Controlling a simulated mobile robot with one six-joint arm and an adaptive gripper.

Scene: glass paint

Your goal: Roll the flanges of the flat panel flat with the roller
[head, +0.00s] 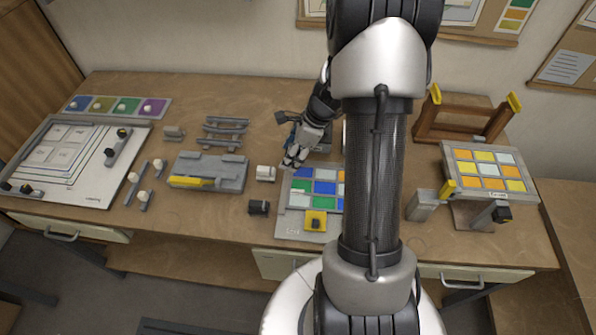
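The flat panel (326,187), a grid of blue, green and white panes with grey strips between them, lies on a light board (302,225) in the middle of the bench. My arm hides its right part. My gripper (291,163) points down just behind the panel's back left corner. Its fingers are small and partly blurred, so I cannot tell whether they are open or hold anything. I cannot make out the roller for certain. A small dark cylindrical piece (259,208) and a pale one (265,173) stand left of the panel.
A grey fixture (208,172) stands further left. A tilted panel with yellow and orange panes (490,170) and a wooden frame (465,123) are on the right.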

